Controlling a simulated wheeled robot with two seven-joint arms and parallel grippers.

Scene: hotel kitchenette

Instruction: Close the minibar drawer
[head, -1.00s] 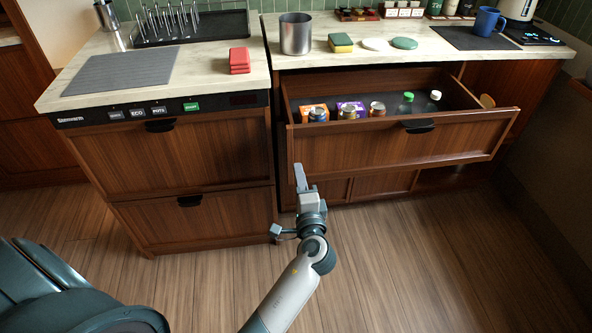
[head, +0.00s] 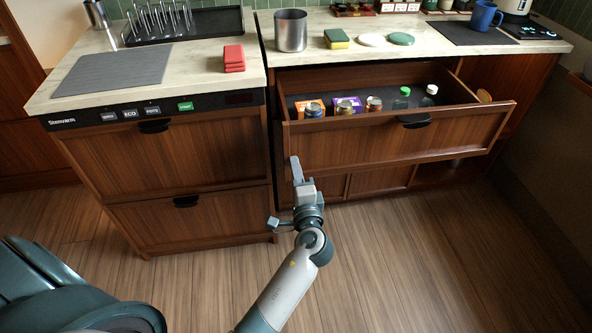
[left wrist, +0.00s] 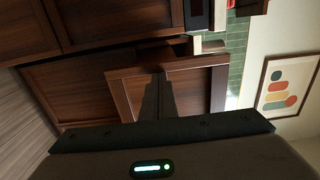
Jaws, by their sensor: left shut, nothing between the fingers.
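The minibar drawer (head: 385,143) is pulled out under the right-hand counter. Its wooden front has a dark handle (head: 414,121). Inside stand several jars, boxes and bottles, among them a green-capped bottle (head: 402,101). My left gripper (head: 295,160) is shut and empty, near the left end of the drawer front in the head view. I cannot tell whether it touches the front. The left wrist view shows its dark fingers (left wrist: 158,95) together, with a wooden panel (left wrist: 195,90) behind them. My right gripper is not in view.
A dishwasher unit (head: 170,160) with a button strip stands left of the drawer, its doors shut. The counter above holds a metal canister (head: 291,31), a sponge (head: 337,39) and a blue mug (head: 485,16). The wooden floor (head: 400,270) in front is clear.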

